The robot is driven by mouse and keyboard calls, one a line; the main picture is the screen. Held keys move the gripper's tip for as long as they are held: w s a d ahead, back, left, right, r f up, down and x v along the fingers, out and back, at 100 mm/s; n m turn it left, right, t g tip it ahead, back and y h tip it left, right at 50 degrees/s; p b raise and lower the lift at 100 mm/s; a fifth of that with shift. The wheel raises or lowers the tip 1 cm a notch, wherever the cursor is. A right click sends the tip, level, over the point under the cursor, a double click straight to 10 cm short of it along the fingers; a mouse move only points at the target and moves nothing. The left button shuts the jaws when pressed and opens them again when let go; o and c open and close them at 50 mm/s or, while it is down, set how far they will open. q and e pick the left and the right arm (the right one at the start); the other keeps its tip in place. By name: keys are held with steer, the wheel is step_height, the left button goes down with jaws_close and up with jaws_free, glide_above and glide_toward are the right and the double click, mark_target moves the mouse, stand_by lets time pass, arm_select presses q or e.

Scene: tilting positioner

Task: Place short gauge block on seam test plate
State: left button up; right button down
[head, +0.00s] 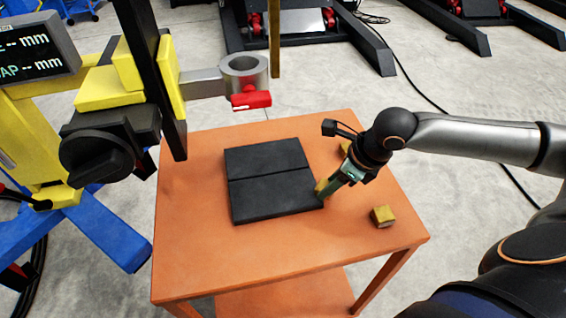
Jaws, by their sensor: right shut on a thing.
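The seam test plate (270,198) is a dark, flat slab with a seam across it, lying on the orange table. My right gripper (323,190) comes in from the right and points down at the plate's right edge. It is shut on a small yellow gauge block (320,185), mostly hidden by the fingers. I cannot tell whether this block touches the plate. Another yellow block (382,216) stands on the table at right, and a third (345,146) shows partly behind my right wrist. My left gripper is not in view.
The orange table (190,255) has free room in front and to the left of the plate. A yellow and black stand with a grey ring clamp (245,75) and red handle rises at the left. A display (30,50) is at the upper left.

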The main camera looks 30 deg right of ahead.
mark_target(279, 172)
steer(key=w+a, duration=0.2)
steer(key=w, duration=0.1)
steer(key=w+a, duration=0.2)
steer(key=w, duration=0.2)
steer(key=w+a, duration=0.2)
steer(key=w, duration=0.1)
steer(key=shift+w+p, duration=0.25)
steer(key=shift+p, duration=0.15)
steer(key=shift+s+f, duration=0.1)
steer(key=shift+f, duration=0.15)
steer(key=shift+c, duration=1.7)
jaws_free()
steer(key=shift+f, duration=0.1)
steer(key=p+v, duration=0.1)
steer(key=v, duration=1.1)
steer(key=shift+d, duration=0.1)
